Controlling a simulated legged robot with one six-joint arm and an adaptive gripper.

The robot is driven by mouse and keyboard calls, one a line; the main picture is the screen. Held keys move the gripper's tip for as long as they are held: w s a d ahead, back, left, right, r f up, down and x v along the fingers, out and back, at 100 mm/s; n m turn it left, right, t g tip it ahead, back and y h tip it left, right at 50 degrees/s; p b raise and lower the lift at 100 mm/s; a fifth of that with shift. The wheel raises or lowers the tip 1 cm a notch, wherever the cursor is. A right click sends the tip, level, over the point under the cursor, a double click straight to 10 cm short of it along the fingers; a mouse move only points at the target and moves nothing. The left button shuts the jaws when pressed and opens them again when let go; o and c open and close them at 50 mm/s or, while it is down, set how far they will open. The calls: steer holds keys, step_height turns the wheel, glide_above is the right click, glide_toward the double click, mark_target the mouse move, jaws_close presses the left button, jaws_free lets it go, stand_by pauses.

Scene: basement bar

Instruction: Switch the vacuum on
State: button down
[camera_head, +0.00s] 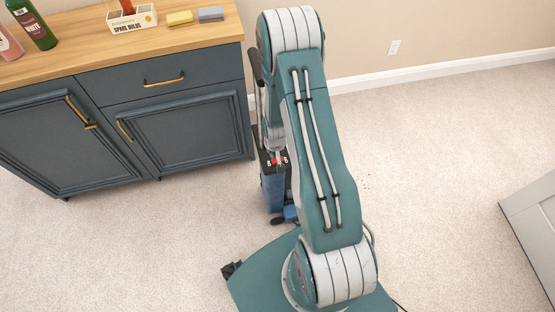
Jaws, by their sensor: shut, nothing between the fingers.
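The vacuum (272,188) is an upright blue machine with a black top. It stands on the carpet beside the right end of the dark cabinet. A small red part (274,161) with white marks either side shows on its top. My gripper (279,156) is shut and empty, pointing down at the vacuum's top, right by the red part. I cannot tell whether it touches. My arm hides much of the vacuum's right side, and the switch position is not readable.
A dark blue-grey cabinet (185,133) stands at left; its wooden top holds bottles (33,25), a spare bulbs box (132,18) and two sponges (180,18). A wall outlet (394,47) is behind. A grey panel (530,225) is at right. Carpet between is open, with small crumbs.

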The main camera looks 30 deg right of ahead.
mark_target(274, 161)
steer(key=shift+r, duration=2.15)
